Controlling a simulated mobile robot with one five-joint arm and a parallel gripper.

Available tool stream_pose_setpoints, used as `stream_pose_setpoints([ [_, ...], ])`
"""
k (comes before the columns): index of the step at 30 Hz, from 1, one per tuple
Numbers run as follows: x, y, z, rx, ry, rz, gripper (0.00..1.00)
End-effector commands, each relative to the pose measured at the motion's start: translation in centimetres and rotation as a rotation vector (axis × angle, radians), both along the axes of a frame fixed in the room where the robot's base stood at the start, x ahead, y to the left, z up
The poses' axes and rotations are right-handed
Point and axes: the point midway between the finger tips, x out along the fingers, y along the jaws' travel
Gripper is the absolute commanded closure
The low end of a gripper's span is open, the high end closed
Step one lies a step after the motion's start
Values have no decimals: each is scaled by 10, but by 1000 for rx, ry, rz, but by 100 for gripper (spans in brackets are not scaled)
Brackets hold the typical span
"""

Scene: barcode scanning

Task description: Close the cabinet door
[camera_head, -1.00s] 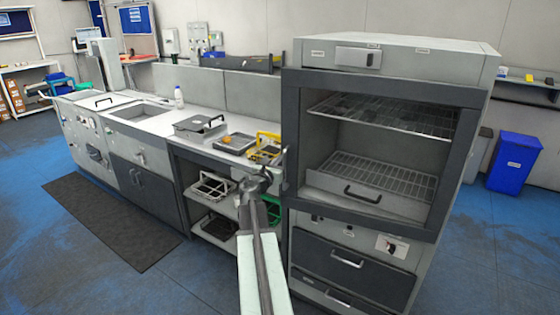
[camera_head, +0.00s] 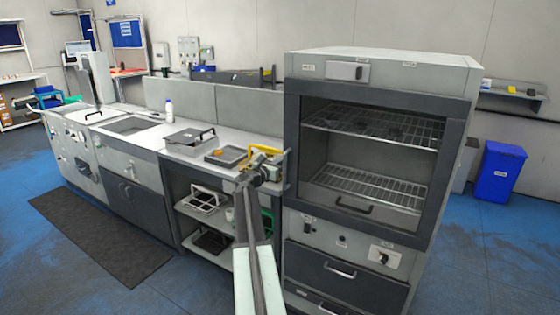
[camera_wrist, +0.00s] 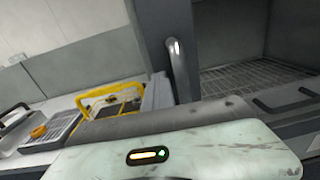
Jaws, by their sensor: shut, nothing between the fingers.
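The tall grey cabinet (camera_head: 390,62) stands right of the counter. Its dark-framed door (camera_head: 293,130) has a large window area, and wire racks show behind it. The door looks nearly flush with the cabinet front, but I cannot tell whether it is fully closed. A curved metal handle (camera_wrist: 178,70) stands on the dark frame in the wrist view. My gripper (camera_head: 262,168) is shut and empty, just left of the door's left edge, in front of the counter end. I cannot tell whether it touches the door.
The counter (camera_head: 150,135) runs left from the cabinet, with a yellow-handled item (camera_head: 264,151), a dark tray (camera_head: 228,156) and a lidded box (camera_head: 188,139). Open shelves (camera_head: 190,225) lie below. A blue bin (camera_head: 498,172) stands right.

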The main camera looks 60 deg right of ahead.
Motion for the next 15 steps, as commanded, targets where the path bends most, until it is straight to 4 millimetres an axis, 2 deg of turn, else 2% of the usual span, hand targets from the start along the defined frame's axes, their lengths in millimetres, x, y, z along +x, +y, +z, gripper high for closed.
stream_pose_setpoints([
  [1,-1,-10,9,-17,20,7,100],
  [5,-1,14,10,-16,16,6,100],
  [15,1,112,7,-11,3,3,100],
])
